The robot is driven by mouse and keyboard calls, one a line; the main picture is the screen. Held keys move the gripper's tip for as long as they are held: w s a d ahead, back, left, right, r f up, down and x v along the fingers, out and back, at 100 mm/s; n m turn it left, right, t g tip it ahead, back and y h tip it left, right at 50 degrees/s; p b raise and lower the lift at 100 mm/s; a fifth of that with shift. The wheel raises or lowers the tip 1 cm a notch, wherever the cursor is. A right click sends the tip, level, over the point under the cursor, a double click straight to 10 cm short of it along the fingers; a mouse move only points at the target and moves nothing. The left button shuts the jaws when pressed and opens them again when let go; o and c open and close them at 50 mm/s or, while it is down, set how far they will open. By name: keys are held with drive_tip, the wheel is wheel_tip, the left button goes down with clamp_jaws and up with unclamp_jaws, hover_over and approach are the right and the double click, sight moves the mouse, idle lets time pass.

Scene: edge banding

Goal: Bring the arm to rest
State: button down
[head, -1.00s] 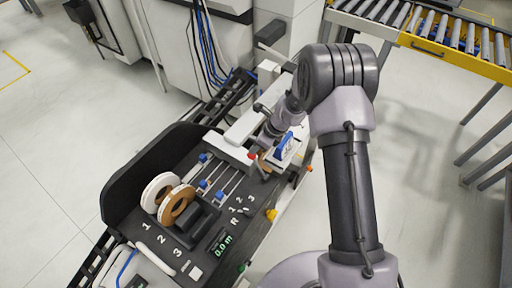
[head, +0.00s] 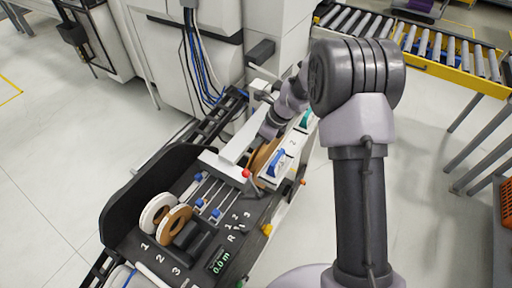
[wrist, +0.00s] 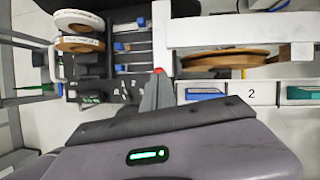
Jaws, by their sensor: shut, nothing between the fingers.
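My gripper (wrist: 156,92) is shut and empty; its dark fingers point up the wrist view, just beside the white frame (wrist: 186,35) of the edge-banding unit. In the head view my arm reaches over the far end of the unit, and its fingertips are hard to make out there. A red knob (head: 246,173) on the unit shows near my gripper, and it also appears at the fingertips in the wrist view (wrist: 158,71); I cannot tell whether they touch. A brown roll (head: 262,156) sits beside the white frame.
White and brown rolls (head: 152,212) stand on the dark panel (head: 125,228). Blue (head: 277,160) and teal (head: 306,118) pieces line the unit's right side. A roller conveyor (head: 430,45) is at upper right, an orange crate (head: 507,205) at the right edge. Floor right of the unit is open.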

idle(0.4)
drive_tip(key=s+d+r+n+t+h+b, duration=0.1)
drive_tip(key=s+d+r+n+t+b, duration=0.1)
drive_tip(key=s+r+n+b, duration=0.85)
drive_tip(key=s+d+f+n+b, duration=0.1)
drive_tip(key=s+n+b, duration=0.1)
drive_tip(key=s, duration=0.4)
drive_tip(key=s+d+f+n+t+h+b, duration=0.1)
drive_tip(key=s+f+n+b, duration=0.1)
drive_tip(key=s, duration=0.5)
drive_tip(key=s+d+f+n+t+h+b, duration=0.1)
drive_tip(key=s+f+n+b, duration=0.1)
drive_tip(key=s+n+b, duration=0.2)
drive_tip(key=s+b, duration=0.1)
drive_tip(key=s, duration=0.2)
drive_tip(key=shift+d+f, duration=0.25)
drive_tip(key=shift+d, duration=0.1)
drive_tip(key=shift+s, duration=0.1)
